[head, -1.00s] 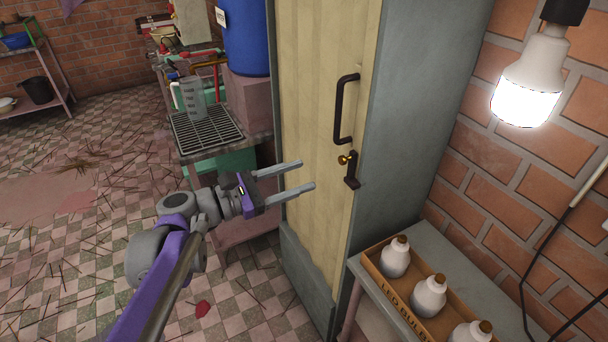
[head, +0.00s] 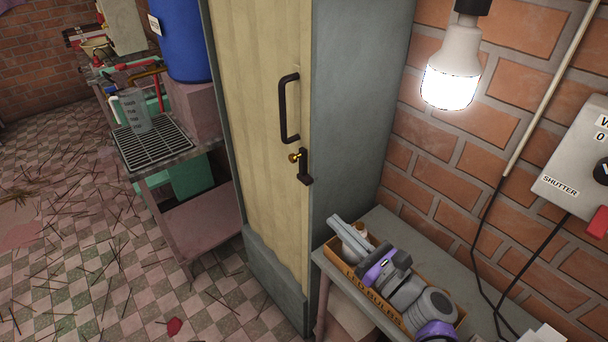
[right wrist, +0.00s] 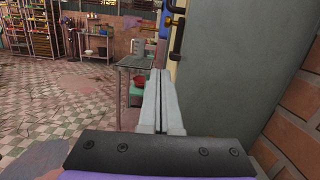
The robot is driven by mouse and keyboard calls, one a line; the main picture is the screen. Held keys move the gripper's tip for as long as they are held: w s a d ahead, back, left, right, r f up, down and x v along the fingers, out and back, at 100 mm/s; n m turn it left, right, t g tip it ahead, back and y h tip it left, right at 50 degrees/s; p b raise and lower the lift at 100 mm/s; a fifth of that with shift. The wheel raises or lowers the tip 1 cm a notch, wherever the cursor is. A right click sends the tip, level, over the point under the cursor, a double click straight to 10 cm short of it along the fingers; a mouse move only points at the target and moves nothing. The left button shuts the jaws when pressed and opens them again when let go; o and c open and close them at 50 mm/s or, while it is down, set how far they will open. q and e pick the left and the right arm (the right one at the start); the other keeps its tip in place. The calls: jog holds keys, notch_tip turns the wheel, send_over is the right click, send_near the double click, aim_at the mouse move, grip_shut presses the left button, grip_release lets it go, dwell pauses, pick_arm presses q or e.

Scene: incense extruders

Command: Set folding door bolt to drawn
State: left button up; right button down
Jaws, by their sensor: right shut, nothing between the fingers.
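The folding door (head: 262,130) is a tall cream panel in a grey frame. Its bolt (head: 305,166) is a small dark fitting with a brass knob sticking out to the left, just below the dark pull handle (head: 290,108). My right gripper (head: 335,222) is below and right of the bolt in the head view, apart from it, in front of the box of bulbs. Its fingers are shut with nothing between them, as the right wrist view (right wrist: 173,12) also shows. My left gripper is out of view.
A cardboard box (head: 345,270) of bulbs stands on a grey side table (head: 410,235), partly hidden by my right arm. A lit bulb (head: 450,80) hangs before the brick wall. A shutter control box (head: 575,165) is at far right.

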aim_at(306, 180)
jog(key=shift+m, duration=0.4)
jog(key=r+x, duration=0.1)
jog(key=x, duration=0.7)
jog(key=r+x, duration=0.1)
jog(key=x, duration=0.3)
jog(key=shift+w+d+r+p, duration=0.1)
jog(key=shift+d+r+p, duration=0.3)
jog(key=shift+w+a+r, duration=0.15)
jog(key=shift+w+r, duration=0.1)
jog(key=shift+r, duration=0.2)
notch_tip(306, 180, up, 4)
jog(key=p, duration=0.2)
jog(key=shift+f+p, duration=0.2)
jog(key=shift+p, duration=0.2)
jog(key=shift+f, duration=0.25)
